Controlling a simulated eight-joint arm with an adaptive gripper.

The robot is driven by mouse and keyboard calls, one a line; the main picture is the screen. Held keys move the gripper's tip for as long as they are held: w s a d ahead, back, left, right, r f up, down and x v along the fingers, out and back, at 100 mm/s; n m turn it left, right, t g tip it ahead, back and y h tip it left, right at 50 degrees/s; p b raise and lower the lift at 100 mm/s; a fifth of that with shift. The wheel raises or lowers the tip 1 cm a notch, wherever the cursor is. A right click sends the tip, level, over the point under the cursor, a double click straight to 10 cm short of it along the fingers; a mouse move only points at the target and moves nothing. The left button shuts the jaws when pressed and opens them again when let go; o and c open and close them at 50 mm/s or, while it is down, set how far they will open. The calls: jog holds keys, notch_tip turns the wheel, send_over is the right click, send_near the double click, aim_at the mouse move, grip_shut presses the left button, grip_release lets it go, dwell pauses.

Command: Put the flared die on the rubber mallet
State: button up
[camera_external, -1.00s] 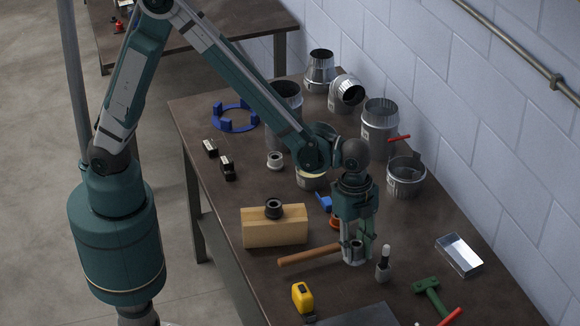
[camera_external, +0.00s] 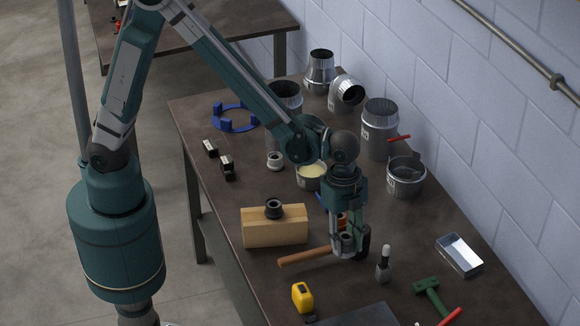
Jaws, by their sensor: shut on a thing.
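My gripper (camera_external: 346,244) points down over the middle of the table and is shut on a small grey, ring-like piece with a dark opening, which I take to be the flared die (camera_external: 344,239). The rubber mallet (camera_external: 305,256) lies on the table, its wooden handle pointing left. Its dark head (camera_external: 364,243) is partly hidden behind my gripper and the die. The die overlaps the mallet's head end in the picture. I cannot tell whether they touch.
A wooden block (camera_external: 275,232) with a black ring on it stands left of the mallet. A grey-and-black upright tool (camera_external: 384,264) stands close right. A yellow tape measure (camera_external: 303,298) lies in front. Metal duct pieces (camera_external: 380,125) stand behind, and a metal tray (camera_external: 460,256) lies right.

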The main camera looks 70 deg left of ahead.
jog(key=s+a+r+p, duration=0.3)
jog(key=s+a+r, duration=0.2)
jog(key=s+a, duration=0.3)
jog(key=shift+s+a+p, duration=0.15)
jog(key=shift+p, duration=0.2)
jog(key=shift+f, duration=0.15)
send_over(306, 255)
jog(key=shift+a+f, duration=0.15)
jog(key=shift+f, duration=1.3)
jog(key=shift+a+f, duration=0.1)
jog(key=shift+f, duration=1.3)
jog(key=shift+f, duration=2.05)
jog(key=shift+f, duration=0.15)
